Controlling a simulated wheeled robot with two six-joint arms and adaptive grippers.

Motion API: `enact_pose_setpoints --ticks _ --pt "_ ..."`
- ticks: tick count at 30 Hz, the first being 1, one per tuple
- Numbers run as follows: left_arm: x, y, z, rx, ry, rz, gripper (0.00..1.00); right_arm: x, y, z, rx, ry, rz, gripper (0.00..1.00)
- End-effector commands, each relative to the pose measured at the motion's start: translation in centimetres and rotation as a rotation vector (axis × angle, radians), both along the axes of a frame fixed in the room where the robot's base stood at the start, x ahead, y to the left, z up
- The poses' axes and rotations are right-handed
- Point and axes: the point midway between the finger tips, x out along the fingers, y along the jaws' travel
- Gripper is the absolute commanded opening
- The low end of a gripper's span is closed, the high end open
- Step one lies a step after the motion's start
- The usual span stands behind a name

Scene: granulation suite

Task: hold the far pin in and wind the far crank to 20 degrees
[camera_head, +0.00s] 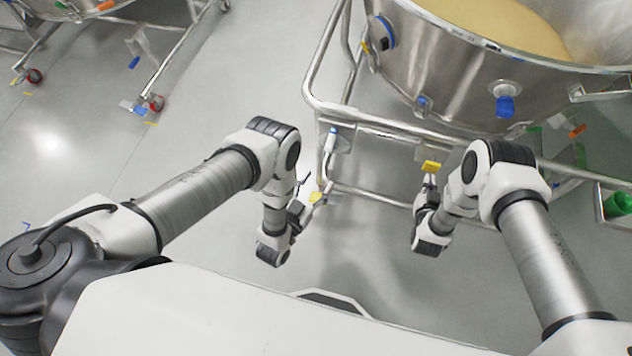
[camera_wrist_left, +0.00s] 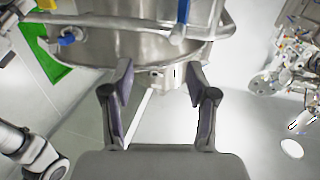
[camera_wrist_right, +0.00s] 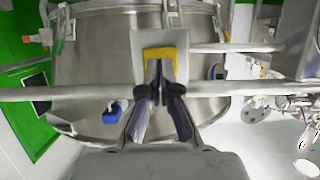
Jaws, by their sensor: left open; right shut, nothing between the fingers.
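A yellow block (camera_head: 431,166) sits low on the vessel's frame; I cannot tell whether it is the far pin. My right gripper (camera_head: 431,178) is shut and empty, its fingertips at this block. In the right wrist view the tips overlap the lower part of the yellow block (camera_wrist_right: 160,53), and contact is unclear.
A steel vessel (camera_head: 450,75) holding pale powder stands on a tubular frame (camera_head: 312,75). A blue knob (camera_head: 505,105) and a round dial (camera_head: 381,33) are on its wall. Open floor (camera_head: 150,170) lies left.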

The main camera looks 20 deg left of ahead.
Motion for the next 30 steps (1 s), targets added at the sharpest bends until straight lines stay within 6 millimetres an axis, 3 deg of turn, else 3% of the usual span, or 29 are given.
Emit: enact_pose_setpoints --ticks 14,30 --pt "0.6 0.0 0.0 0.000 -0.002 0.000 0.58 0.0 0.0 0.0 0.000 0.000 0.000 0.00" --pt "6.9 0.0 0.1 0.000 -0.002 0.001 0.58 0.0 0.0 0.0 0.000 0.000 0.000 0.00"
